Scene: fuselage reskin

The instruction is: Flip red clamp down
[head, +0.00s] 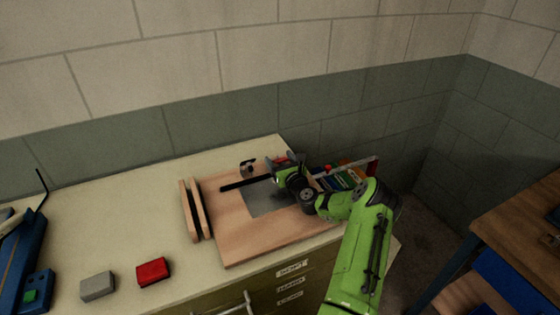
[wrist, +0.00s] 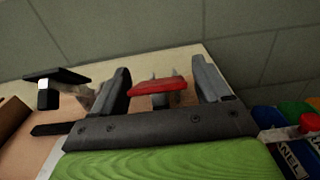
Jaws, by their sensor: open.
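The red clamp (wrist: 158,86) shows in the wrist view between the two fingers of my gripper (wrist: 165,88), beyond the palm. Its red part lies roughly level across the gap, with grey metal behind it. I cannot tell whether a finger touches it. In the head view the red clamp (head: 281,161) is a small patch at the board's far edge, partly hidden by my gripper (head: 284,165). The fingers are apart. A second clamp with a black top (head: 247,167) stands to the left on the wooden board (head: 235,245); it also shows in the wrist view (wrist: 58,76).
A grey sheet (head: 262,198) and a black strip (head: 245,183) lie on the board. Coloured items (head: 340,178) stand in a rack right of the board. A red block (head: 153,271) and a grey block (head: 97,286) lie at the bench's front left. The bench's left side has free room.

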